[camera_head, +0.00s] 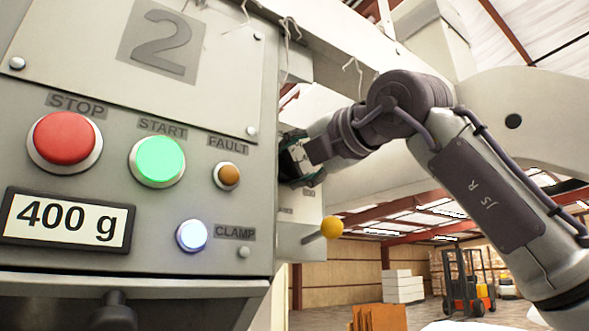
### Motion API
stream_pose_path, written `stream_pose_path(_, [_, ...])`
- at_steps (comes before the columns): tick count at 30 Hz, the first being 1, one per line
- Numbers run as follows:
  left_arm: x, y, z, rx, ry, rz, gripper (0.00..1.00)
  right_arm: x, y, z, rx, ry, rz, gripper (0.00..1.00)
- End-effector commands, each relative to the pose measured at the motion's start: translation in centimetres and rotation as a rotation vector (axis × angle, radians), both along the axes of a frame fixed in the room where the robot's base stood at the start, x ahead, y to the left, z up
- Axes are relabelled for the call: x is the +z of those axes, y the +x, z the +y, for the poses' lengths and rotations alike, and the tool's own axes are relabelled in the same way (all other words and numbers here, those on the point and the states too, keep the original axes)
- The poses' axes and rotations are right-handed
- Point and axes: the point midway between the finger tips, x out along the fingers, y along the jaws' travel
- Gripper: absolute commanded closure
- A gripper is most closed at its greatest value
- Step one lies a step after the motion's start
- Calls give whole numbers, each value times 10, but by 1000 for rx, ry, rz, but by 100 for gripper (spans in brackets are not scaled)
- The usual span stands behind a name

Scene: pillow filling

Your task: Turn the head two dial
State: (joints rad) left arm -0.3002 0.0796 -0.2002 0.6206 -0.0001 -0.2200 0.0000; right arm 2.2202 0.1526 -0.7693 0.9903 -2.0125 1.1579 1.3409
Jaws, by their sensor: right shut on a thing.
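The head two control box (240,75) fills the left of the view, with a large "2" plate (158,42) on its front. My right gripper (290,163) is at the right side of this box, reaching in from the right. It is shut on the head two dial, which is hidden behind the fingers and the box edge. The display (67,219) on the front reads 400 g. My left gripper is not in view.
The front carries a red STOP button (64,139), a green START button (157,160), an orange FAULT lamp (229,175) and a lit CLAMP lamp (192,236). A yellow ball-ended lever (331,227) sticks out below my gripper. A forklift (468,283) stands far behind.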

Motion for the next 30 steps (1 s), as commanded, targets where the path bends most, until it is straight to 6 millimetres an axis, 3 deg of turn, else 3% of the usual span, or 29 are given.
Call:
stream_pose_path(20, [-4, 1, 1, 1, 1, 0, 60, 0, 0, 0, 1, 49, 35, 82])
stream_pose_path(21, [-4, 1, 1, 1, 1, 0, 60, 0, 0, 0, 1, 48, 34, 42])
stream_pose_path(25, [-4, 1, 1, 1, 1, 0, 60, 0, 0, 0, 1, 48, 34, 21])
stream_pose_path(30, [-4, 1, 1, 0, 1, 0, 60, 0, 0, 0, 0, 48, 35, 21])
